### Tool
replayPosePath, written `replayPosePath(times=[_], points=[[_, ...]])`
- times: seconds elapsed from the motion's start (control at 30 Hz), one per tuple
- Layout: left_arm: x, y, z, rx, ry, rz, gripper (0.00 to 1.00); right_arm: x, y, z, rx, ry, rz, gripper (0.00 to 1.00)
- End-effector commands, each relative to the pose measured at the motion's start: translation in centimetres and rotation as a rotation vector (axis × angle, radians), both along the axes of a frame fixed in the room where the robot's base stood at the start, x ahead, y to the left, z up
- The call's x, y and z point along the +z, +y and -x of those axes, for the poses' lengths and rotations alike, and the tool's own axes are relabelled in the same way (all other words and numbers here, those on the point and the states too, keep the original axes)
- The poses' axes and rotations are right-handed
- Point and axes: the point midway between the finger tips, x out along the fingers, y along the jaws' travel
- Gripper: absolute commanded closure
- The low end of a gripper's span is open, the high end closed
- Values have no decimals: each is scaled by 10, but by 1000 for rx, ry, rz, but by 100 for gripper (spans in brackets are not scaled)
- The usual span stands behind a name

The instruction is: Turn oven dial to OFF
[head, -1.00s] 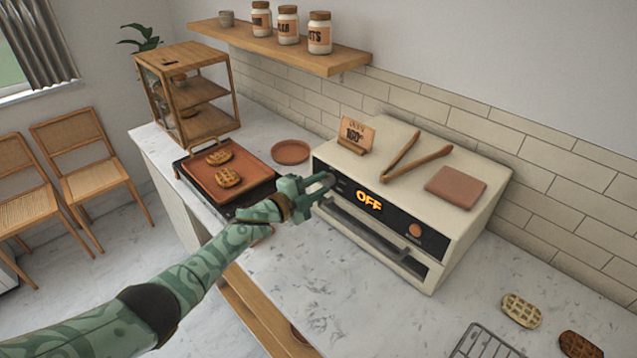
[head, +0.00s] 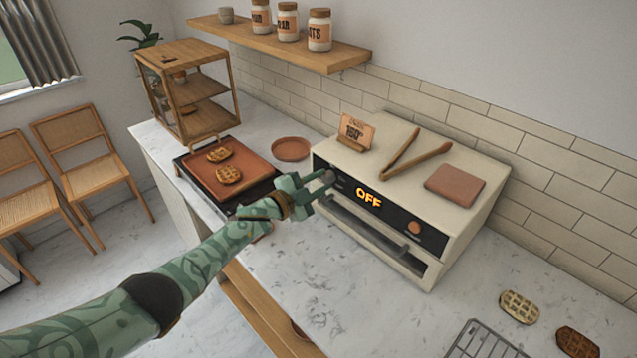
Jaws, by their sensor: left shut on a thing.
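The cream oven (head: 470,214) stands on the marble counter against the tiled wall. Its black front panel shows a lit orange OFF display (head: 369,198). My left gripper (head: 326,180) is at the left end of this panel, shut on the grey dial (head: 330,177), which the fingers partly hide. The dial's pointer cannot be made out. A round copper-coloured knob (head: 414,228) is at the right end of the panel, clear of the gripper. My right gripper is not in view.
A card stand (head: 355,132), wooden tongs (head: 412,158) and a brown square pad (head: 455,188) lie on the oven top. The counter in front is mostly clear.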

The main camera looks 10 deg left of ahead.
Motion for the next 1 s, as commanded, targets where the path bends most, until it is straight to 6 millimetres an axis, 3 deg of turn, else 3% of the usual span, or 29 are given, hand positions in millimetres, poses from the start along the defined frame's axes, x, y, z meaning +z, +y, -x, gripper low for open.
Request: replayPosePath(times=[0.07,0.1,0.17,0.57,0.8,1.0], points=[[-2,0,1,1,4,-2,95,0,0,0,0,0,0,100],[-2,0,1,1,4,-2,64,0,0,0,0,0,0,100],[-2,0,1,1,4,-2,51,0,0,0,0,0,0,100],[1,7,9,2,1,-2,51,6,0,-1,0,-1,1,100],[3,40,55,0,4,-3,51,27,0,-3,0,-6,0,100],[2,70,99,0,4,-4,51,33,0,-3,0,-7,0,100]])
